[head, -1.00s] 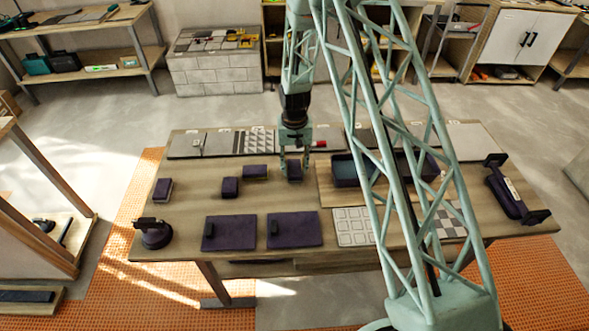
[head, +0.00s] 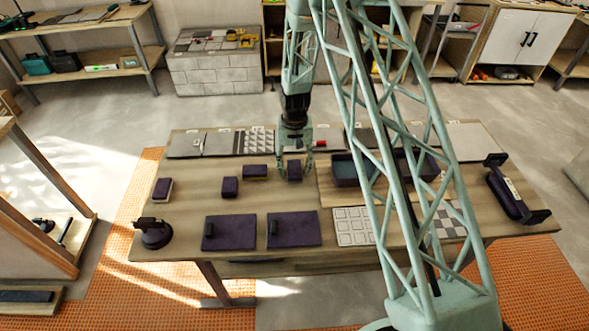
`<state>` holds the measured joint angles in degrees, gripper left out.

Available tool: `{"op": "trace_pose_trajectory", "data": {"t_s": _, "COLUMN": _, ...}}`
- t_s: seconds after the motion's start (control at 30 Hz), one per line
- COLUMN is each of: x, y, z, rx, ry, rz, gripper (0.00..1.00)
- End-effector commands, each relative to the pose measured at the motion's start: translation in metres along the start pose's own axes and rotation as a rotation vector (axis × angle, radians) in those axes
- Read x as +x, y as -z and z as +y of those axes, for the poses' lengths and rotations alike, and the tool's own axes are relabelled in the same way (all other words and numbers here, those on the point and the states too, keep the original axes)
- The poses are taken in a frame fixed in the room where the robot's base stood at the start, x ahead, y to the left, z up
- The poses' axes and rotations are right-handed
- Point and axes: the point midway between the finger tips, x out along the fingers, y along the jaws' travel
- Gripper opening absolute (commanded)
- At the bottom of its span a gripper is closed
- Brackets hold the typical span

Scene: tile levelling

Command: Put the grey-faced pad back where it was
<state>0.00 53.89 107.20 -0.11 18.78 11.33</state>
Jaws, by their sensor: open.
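Several small dark purple pads stand on the wooden table: a left pad (head: 162,188) with a pale lower edge, a second pad (head: 229,187), a third pad (head: 255,171) with a yellowish lower edge, and a fourth pad (head: 295,172). My gripper (head: 295,173) is open, pointing down at the fourth pad, with its fingers at either side of that pad. I cannot tell whether they touch it. The pads' faces are too small or hidden to tell which one is grey.
A row of tile samples (head: 220,143) lines the table's back edge. A blue-lined tray (head: 345,172) stands right of my gripper. Two purple boards (head: 229,233) and a white tile grid (head: 352,226) lie in front. My lattice arm hides part of the right side.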

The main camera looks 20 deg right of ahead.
Motion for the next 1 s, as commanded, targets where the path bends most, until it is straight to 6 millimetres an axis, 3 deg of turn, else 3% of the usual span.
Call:
{"op": "trace_pose_trajectory", "data": {"t_s": 0.37, "x": -0.018, "y": 0.001, "z": 0.000, "rx": 0.000, "ry": 0.000, "rz": 0.002, "gripper": 0.45}}
{"op": "trace_pose_trajectory", "data": {"t_s": 1.0, "x": -0.091, "y": 0.001, "z": 0.000, "rx": 0.000, "ry": 0.000, "rz": 0.002, "gripper": 0.45}}
